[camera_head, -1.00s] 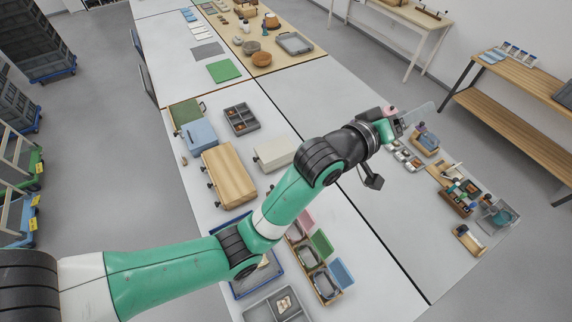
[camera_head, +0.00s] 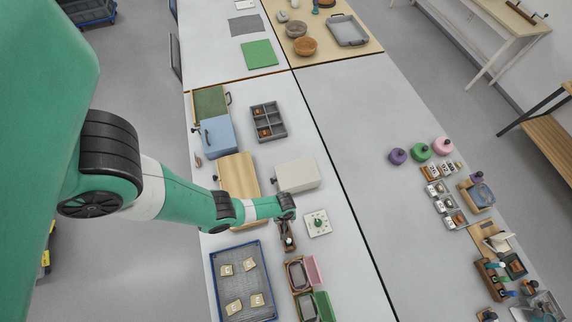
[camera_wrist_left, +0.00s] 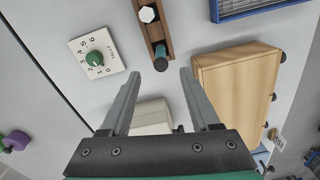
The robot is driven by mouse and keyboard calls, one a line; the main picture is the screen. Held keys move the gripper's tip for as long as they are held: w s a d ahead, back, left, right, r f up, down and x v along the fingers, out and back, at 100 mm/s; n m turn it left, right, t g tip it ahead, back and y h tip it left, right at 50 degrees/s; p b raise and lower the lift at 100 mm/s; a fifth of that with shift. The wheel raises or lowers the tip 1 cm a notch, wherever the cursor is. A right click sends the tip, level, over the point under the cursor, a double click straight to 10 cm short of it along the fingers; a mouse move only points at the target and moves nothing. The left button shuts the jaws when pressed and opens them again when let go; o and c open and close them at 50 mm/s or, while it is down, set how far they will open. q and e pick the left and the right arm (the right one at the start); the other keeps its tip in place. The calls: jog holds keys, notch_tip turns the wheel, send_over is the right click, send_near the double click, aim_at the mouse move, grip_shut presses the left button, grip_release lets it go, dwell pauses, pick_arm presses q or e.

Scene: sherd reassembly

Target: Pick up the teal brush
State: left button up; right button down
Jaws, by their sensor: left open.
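In the left wrist view a teal, dark-ended upright piece (camera_wrist_left: 160,54), which looks like the teal brush, stands in a narrow wooden holder (camera_wrist_left: 154,28) beside a white hexagonal piece (camera_wrist_left: 148,14). My left gripper (camera_wrist_left: 160,80) is open and empty, its fingers pointing towards the teal piece, which shows between and beyond the tips. In the head view my left gripper (camera_head: 287,214) is over the wooden holder (camera_head: 288,241) and hides part of it; the teal piece cannot be made out there. My right gripper is not in view.
A tally dial with a green knob (camera_head: 318,222) lies right of the holder. A cream box (camera_head: 298,175) and a wooden box (camera_head: 237,175) stand behind it. A blue-rimmed tray (camera_head: 243,283) with several tiles lies in front. The right-hand table's near left part is clear.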

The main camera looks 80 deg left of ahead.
pick_arm(q)
notch_tip(320, 180, down, 7)
jog(key=b, duration=0.6)
jog(key=shift+b, duration=0.4)
notch_tip(320, 180, down, 5)
jog(key=b, duration=0.5)
jog(key=shift+s+r, duration=0.1)
jog(key=shift+r, duration=0.15)
grip_shut()
